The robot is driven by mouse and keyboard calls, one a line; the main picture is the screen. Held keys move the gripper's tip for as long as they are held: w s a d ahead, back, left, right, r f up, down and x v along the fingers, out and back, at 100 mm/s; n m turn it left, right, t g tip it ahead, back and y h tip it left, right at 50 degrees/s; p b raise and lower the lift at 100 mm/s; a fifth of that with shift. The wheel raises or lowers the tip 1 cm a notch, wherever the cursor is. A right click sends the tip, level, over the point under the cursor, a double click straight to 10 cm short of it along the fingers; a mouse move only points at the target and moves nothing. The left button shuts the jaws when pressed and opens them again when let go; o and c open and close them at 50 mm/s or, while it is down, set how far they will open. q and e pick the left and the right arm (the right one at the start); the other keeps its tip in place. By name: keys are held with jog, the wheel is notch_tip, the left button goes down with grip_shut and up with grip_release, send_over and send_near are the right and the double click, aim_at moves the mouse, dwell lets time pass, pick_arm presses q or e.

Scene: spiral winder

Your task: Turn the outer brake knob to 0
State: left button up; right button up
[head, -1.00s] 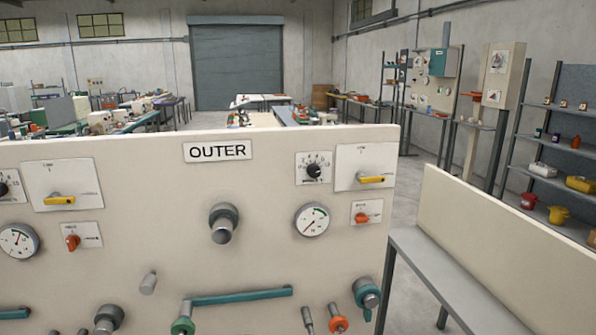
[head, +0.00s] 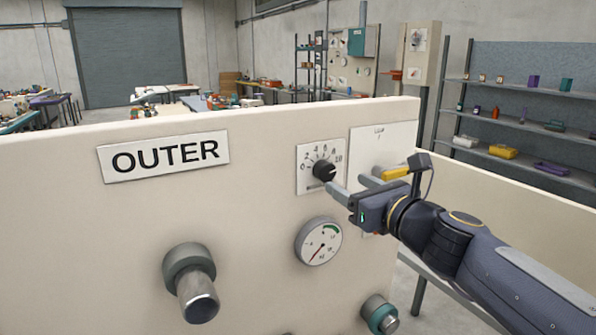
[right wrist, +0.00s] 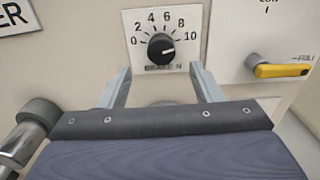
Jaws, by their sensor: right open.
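The outer brake knob (head: 324,170) is a black round knob on a white dial plate marked 0 to 10, right of the OUTER sign (head: 164,156). In the right wrist view the knob (right wrist: 161,47) has a white pointer line aimed right, near the 10 end. My right gripper (head: 350,185) is open and empty, close in front of the panel. In the right wrist view its two fingers (right wrist: 162,80) stand apart, left and right of the knob and a little below it. I cannot tell whether they touch anything. My left gripper is not in view.
A round gauge (head: 319,241) sits below the dial. A yellow-handled switch (head: 395,172) is just right of the knob, partly behind my gripper; it also shows in the right wrist view (right wrist: 282,71). A metal cylinder (head: 191,282) sticks out at lower left.

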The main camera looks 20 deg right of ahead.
aim_at(329, 172)
jog(key=w, duration=0.5)
jog(key=w+b, duration=0.1)
jog(key=w, duration=0.1)
jog(key=shift+w+a, duration=0.25)
jog(key=shift+w, duration=0.1)
jog(key=c, duration=1)
